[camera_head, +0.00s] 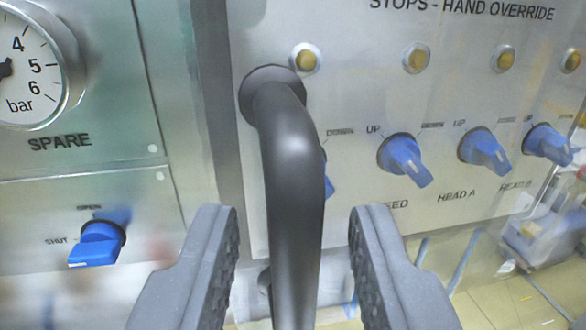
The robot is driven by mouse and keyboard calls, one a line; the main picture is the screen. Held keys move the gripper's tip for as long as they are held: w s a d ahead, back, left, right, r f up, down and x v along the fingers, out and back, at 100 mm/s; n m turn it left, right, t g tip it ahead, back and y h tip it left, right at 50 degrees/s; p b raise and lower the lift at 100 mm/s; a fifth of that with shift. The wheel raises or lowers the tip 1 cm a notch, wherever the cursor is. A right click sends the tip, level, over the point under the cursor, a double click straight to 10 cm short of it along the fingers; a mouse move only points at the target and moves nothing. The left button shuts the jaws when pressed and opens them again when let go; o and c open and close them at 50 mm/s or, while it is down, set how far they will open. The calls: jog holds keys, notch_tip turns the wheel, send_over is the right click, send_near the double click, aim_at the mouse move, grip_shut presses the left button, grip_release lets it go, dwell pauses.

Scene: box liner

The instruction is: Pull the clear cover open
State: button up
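A clear cover (350,70) lies over the panel lettered "STOPS - HAND OVERRIDE"; it is see-through and slightly hazy, and its edges are hard to make out. A thick black bar handle (287,150) stands out at its left side and runs down the middle of the picture. My gripper (298,215) is open. One finger is on each side of the handle, with a visible gap on both sides. The handle's lower end is partly out of the picture.
Behind the cover are several blue knobs (404,158) and yellow buttons (305,59). At left are a pressure gauge (30,70) marked "SPARE" and a blue open/shut knob (97,244). Yellowish floor (490,308) shows at lower right.

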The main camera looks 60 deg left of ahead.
jog(key=shift+x, duration=0.95)
jog(key=shift+c, duration=0.3)
grip_shut()
jog(key=shift+d, duration=0.25)
jog(key=shift+a, duration=0.2)
jog(key=shift+s+p, duration=0.1)
jog(key=shift+p, duration=0.35)
